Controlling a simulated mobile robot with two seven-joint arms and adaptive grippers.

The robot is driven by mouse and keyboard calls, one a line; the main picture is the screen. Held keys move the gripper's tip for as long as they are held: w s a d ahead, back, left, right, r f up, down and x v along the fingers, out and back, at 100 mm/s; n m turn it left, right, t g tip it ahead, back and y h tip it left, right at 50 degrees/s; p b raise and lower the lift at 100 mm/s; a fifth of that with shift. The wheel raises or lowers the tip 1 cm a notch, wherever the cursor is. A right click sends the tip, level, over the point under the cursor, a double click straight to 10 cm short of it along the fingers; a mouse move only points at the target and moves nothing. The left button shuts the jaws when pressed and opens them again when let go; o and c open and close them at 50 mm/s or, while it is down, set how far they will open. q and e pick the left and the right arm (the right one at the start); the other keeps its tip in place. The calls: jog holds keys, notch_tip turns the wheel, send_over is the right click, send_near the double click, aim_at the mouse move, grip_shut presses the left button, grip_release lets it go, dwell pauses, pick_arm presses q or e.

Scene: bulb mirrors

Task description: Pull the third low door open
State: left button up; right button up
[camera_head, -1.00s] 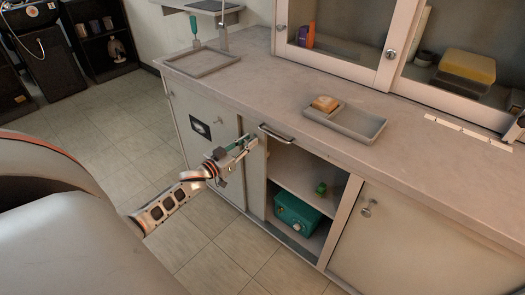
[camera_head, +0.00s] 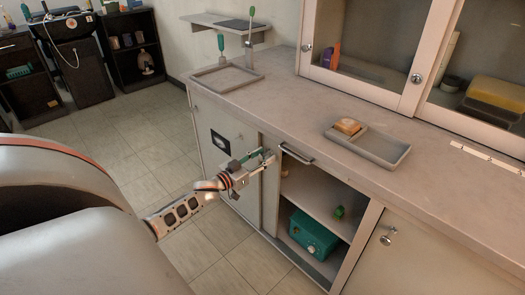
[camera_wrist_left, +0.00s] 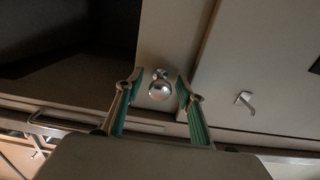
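The low cabinet has a pale left door (camera_head: 215,165) with a dark sticker and a pale right door (camera_head: 420,262) with a metal knob (camera_head: 387,238). Between them is an open compartment (camera_head: 318,190) with a shelf. My left gripper (camera_head: 266,158) is at a pale panel left of this opening, just under the counter edge. In the left wrist view, a round shiny knob (camera_wrist_left: 160,88) sits between the spread fingers of my left gripper (camera_wrist_left: 158,92). They appear apart from it. A second metal fitting (camera_wrist_left: 245,101) is to the right. My right gripper is not in view.
A bar handle (camera_head: 296,153) juts from the counter front, close to my left gripper. A teal box (camera_head: 313,234) and a small green item (camera_head: 339,212) stand in the compartment. Trays lie on the counter. Tiled floor (camera_head: 140,150) is free at the left.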

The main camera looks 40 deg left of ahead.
pick_arm(q)
jog(key=s, duration=1.2)
jog(key=shift+a, duration=0.2)
